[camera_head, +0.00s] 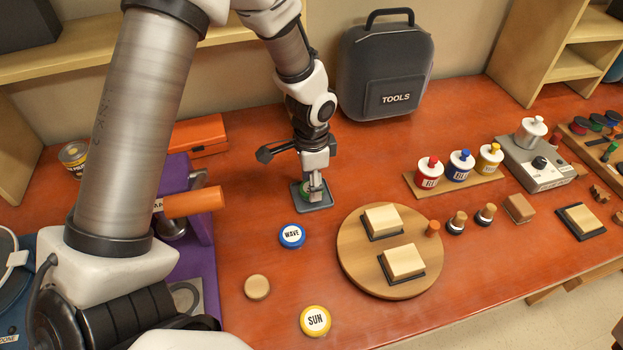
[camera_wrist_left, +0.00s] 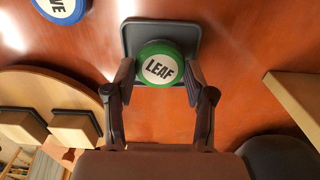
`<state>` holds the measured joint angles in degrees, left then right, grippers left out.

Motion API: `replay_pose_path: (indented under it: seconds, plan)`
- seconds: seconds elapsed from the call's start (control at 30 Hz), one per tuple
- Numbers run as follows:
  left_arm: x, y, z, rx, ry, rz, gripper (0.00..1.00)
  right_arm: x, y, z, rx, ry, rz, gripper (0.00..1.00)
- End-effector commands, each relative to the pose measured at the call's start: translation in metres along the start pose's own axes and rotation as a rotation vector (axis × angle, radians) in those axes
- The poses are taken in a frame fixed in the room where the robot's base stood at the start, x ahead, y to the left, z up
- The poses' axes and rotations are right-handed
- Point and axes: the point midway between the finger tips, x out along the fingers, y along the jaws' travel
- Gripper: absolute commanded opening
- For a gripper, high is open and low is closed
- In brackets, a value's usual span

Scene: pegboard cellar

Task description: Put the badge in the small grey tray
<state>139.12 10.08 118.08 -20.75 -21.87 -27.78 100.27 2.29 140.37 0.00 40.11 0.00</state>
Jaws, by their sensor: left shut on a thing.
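The small grey tray (camera_head: 318,205) lies on the red-brown table below my left gripper (camera_head: 314,188). In the left wrist view the tray (camera_wrist_left: 130,36) shows behind a green-rimmed badge marked LEAF (camera_wrist_left: 158,66). My left gripper (camera_wrist_left: 160,82) is shut on this badge, one finger at each side. The badge is over the tray, towards the edge nearest the gripper; whether it touches the tray floor I cannot tell. In the head view the green badge (camera_head: 305,188) is mostly hidden by the gripper. My right gripper is not in view.
A blue WAVE badge (camera_head: 292,236), a yellow SUN badge (camera_head: 315,321) and a plain wooden disc (camera_head: 257,287) lie in front of the tray. A round wooden board (camera_head: 357,275) with two blocks stands to the right. The TOOLS case (camera_head: 386,65) stands behind.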

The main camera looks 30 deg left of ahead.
Motion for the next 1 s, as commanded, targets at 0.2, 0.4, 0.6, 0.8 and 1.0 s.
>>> replay_pose_path:
  seconds: [0.2, 0.4, 0.6, 0.8, 1.0]
  plan:
    - [0.0004, 0.0, 0.0, 0.0, 0.0, 0.0, 0.58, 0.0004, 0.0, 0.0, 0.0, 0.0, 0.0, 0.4]
    - [0.0004, 0.0, 0.0, 0.0, 0.0, 0.0, 0.83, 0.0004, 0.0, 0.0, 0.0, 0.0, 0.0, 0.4]
    - [0.0004, 0.0, 0.0, 0.0, 0.0, 0.0, 1.0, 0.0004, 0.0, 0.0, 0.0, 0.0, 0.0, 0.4]
    - [0.0004, 0.0, 0.0, 0.0, 0.0, 0.0, 1.0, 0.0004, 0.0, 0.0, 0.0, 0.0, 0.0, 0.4]
    - [-0.004, 0.0, 0.0, 0.0, 0.0, 0.0, 1.0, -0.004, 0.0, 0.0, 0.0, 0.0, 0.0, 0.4]
